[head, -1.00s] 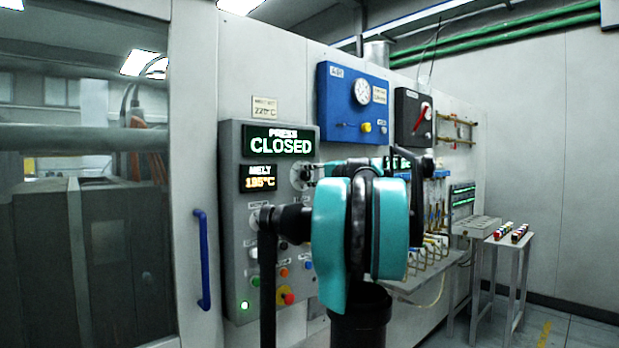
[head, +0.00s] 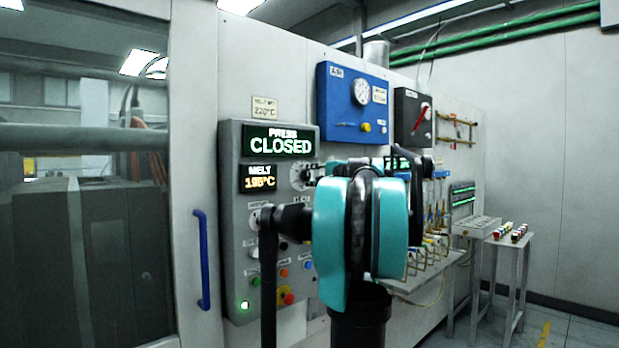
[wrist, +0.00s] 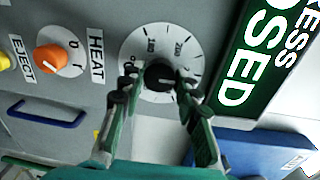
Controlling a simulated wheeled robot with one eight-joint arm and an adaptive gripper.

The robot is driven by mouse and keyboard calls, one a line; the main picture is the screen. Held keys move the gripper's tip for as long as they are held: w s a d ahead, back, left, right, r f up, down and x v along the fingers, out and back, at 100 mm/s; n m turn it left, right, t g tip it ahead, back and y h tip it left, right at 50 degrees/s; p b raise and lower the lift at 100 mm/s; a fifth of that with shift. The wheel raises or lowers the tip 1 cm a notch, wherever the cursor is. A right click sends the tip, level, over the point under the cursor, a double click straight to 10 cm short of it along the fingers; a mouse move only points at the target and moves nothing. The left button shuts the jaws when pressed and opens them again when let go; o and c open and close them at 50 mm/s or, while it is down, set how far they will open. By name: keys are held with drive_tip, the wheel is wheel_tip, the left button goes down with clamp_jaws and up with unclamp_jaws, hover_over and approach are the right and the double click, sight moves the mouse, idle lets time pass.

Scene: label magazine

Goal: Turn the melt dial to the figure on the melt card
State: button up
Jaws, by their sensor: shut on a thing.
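The melt dial is a black knob (wrist: 160,76) on a round white scale plate with figures, partly legible as 180 and 200. In the wrist view my gripper (wrist: 157,80) has a fingertip on each side of the knob and is shut on it. In the head view the dial plate (head: 300,176) shows at the panel's right edge, partly hidden by my arm. The melt display (head: 259,178) shows amber digits that look like 198°C. The melt card (head: 265,107) above the panel reads 220°C.
The press display (head: 281,141) reads CLOSED. An orange HEAT switch (wrist: 50,58) and a blue handle (wrist: 46,115) lie left of the dial in the wrist view. A blue air box (head: 340,105) is on the wall to the right of the panel.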

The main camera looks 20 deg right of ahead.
drive_tip(key=o, duration=1.2)
drive_tip(key=shift+c, duration=0.2)
drive_tip(key=v, duration=1.2)
